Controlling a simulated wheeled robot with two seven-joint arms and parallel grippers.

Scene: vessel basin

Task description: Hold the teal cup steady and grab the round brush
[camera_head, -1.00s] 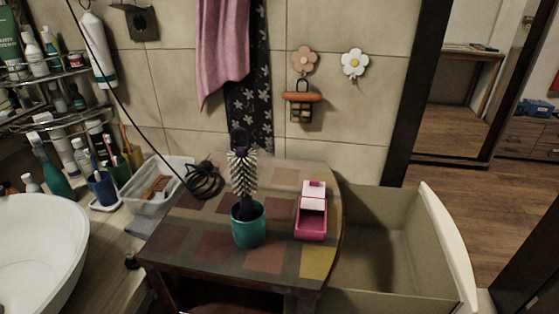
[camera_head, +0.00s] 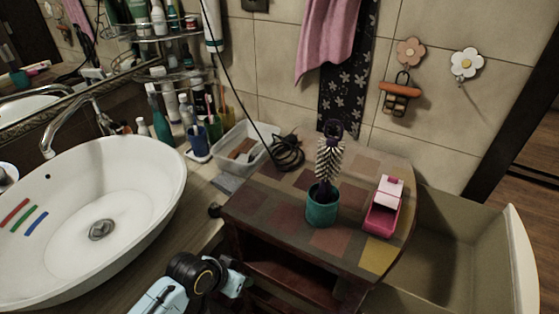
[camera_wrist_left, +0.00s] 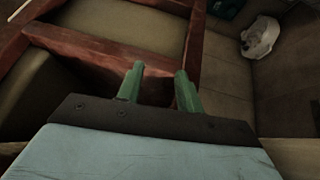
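The teal cup (camera_head: 322,207) stands upright on the small tiled table (camera_head: 285,222). The round brush (camera_head: 329,160) stands in it, white bristles and dark handle loop upward. My left arm comes in at the bottom of the head view, with its gripper (camera_head: 240,284) low in front of the table, apart from the cup. In the left wrist view the two green fingers (camera_wrist_left: 160,88) are spread with nothing between them. They face the reddish wooden frame below the tabletop. My right gripper is not in view.
A pink and white container (camera_head: 384,210) stands right of the cup. A black cable coil (camera_head: 287,153) and a clear bin (camera_head: 243,150) lie behind left. The basin (camera_head: 95,220) is left; an open beige tub (camera_head: 450,250) is right.

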